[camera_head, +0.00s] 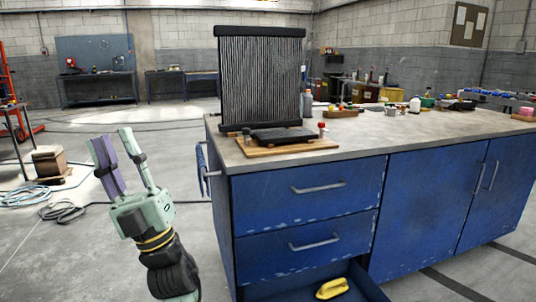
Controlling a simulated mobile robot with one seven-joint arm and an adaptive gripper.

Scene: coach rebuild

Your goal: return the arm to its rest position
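My gripper (122,146) is at the left of the head view, in the air left of the blue workbench (308,217). It points up and its two fingers are spread apart. Nothing shows between the fingers. The lower part of my arm is cut off at the bottom of the view.
A black-framed radiator (261,80) stands upright on the worktop near its left end. A black flat part (283,134) lies on a wooden board before it. The bottom drawer (285,290) is open, with a yellow object (332,288) in it. Cables (62,211) lie on the floor left.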

